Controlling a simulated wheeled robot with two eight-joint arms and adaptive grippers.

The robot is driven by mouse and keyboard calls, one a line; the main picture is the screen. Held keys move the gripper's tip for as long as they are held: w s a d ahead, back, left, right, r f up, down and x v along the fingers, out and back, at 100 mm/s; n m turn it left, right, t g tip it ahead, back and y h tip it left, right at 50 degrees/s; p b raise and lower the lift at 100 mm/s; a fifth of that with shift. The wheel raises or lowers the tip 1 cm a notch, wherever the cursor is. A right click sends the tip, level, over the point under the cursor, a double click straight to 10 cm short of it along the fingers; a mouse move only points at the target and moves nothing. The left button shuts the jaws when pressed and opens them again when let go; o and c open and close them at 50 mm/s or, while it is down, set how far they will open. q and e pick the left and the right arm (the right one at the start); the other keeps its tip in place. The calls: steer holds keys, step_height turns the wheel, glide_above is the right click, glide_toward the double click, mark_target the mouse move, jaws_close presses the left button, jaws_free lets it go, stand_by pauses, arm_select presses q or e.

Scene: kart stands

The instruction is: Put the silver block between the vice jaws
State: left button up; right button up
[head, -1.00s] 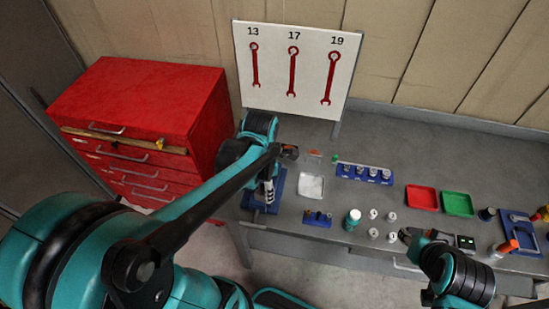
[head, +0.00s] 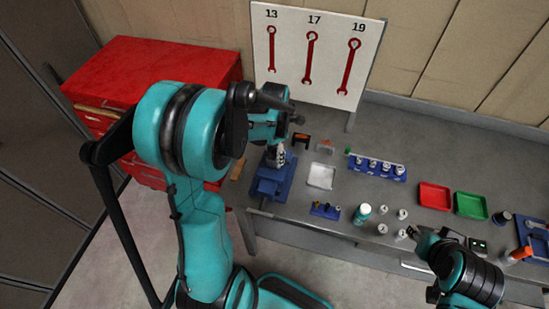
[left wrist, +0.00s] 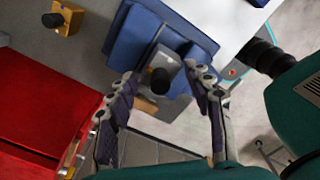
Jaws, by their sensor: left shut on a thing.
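A dark round knob shows in front of the block. The blue vice (left wrist: 128,40) lies directly behind and around the block in that view. In the head view the blue vice (head: 270,188) stands at the bench's left end, with my left gripper (head: 279,156) right above it, fingers down. I cannot tell whether the block is between the vice jaws. My right gripper (head: 420,236) is over the bench's front edge; its opening is unclear.
A red drawer cabinet (head: 150,68) stands left of the bench. A wrench board (head: 310,60) rises behind.

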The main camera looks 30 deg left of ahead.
mark_target(274, 158)
arm_select(q)
steer(key=shift+f, duration=1.5)
steer(key=shift+f+b, duration=0.1)
steer(key=shift+b, duration=0.3)
steer(key=o, duration=1.4)
steer(key=shift+o, duration=0.2)
